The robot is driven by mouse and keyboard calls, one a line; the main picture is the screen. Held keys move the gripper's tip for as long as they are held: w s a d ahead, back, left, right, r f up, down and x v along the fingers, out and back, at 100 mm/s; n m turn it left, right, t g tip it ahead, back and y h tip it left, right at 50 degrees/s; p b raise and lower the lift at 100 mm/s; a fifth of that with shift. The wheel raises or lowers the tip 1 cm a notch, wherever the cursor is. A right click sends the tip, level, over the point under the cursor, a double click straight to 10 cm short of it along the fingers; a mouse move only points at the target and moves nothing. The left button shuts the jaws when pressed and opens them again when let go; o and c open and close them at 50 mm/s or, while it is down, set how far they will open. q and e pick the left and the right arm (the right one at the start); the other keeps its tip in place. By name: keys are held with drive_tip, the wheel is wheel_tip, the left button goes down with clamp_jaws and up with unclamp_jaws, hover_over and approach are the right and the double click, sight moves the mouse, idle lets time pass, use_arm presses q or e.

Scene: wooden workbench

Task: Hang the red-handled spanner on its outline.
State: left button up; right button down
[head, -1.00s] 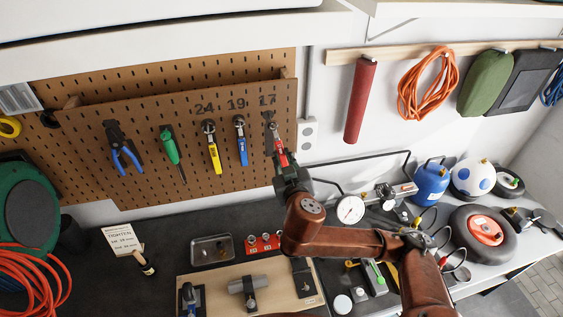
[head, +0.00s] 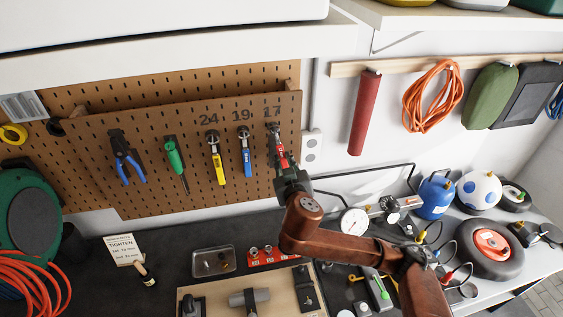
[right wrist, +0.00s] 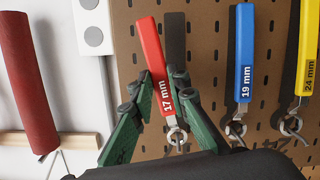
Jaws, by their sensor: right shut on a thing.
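The red-handled spanner (head: 282,156), marked 17 mm, is held in front of the pegboard (head: 80,160) below the number 17. My right gripper (head: 285,170) is shut on it; in the right wrist view both green fingers (right wrist: 155,108) close around the lower part of its red handle (right wrist: 150,52). The spanner's metal ring end (right wrist: 177,136) shows beyond the fingers. The dark outline (right wrist: 175,42) lies close beside the handle and partly behind it. The handle is slightly tilted against the outline. Whether the ring touches a hook cannot be told. My left gripper is not in view.
The blue 19 mm spanner (head: 245,152) and yellow 24 mm spanner (head: 215,158) hang alongside. Green screwdriver (head: 174,158) and pliers (head: 125,157) hang farther left. A socket outlet (head: 312,148) and red roll (head: 363,115) are to the right. The bench below is crowded.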

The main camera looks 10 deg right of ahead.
idle(0.4)
drive_tip(key=c, duration=1.8)
unclamp_jaws()
drive_tip(key=shift+o, duration=0.2)
drive_tip(key=shift+s, duration=0.15)
